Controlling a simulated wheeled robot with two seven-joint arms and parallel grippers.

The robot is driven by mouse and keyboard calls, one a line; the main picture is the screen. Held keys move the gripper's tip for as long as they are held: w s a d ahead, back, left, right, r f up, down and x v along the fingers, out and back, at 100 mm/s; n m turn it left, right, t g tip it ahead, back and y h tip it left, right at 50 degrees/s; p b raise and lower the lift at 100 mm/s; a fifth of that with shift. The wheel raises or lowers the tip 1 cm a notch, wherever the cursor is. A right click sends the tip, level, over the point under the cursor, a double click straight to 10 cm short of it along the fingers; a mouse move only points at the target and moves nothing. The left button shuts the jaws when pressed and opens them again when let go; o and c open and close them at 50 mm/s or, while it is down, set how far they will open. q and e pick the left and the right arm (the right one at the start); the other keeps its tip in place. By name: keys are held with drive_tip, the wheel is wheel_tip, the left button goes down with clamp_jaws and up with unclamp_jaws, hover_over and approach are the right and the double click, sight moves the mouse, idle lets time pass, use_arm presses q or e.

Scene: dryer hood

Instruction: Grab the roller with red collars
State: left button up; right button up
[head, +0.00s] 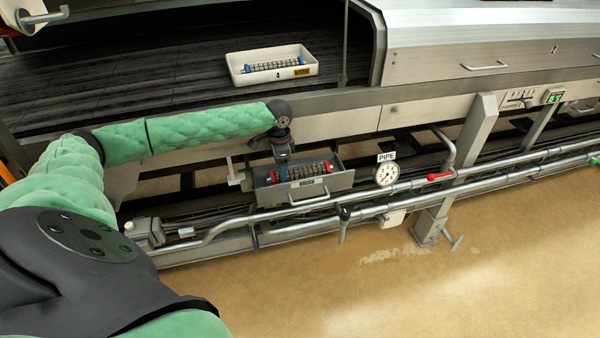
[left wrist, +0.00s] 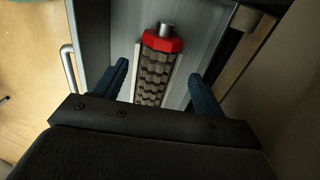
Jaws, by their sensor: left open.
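The roller with red collars (head: 300,171) lies in a grey open drawer (head: 337,184) below the dryer's belt. In the left wrist view the roller (left wrist: 156,80) shows a red collar and a metal shaft end at its far end; its near end is hidden by my gripper. My left gripper (head: 283,157) is above the drawer, over the roller's left half. In the left wrist view my left gripper (left wrist: 163,85) is open, with one blue finger on each side of the roller. I cannot tell whether the fingers touch it. My right gripper is not in view.
A white tray (head: 240,81) with a blue-collared roller (head: 273,67) stands on the dark belt (head: 160,70). Metal pipes (head: 290,228), a gauge (head: 386,174) and a red valve handle (head: 439,177) run along the front. The drawer has a front handle (head: 309,199).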

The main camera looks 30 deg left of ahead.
use_arm(q)
wheel_tip(320, 180, down, 2)
drive_tip(key=shift+s+d+f, duration=0.1)
drive_tip(key=shift+s+d, duration=0.05)
drive_tip(key=shift+f, duration=0.5)
drive_tip(key=c, duration=1.3)
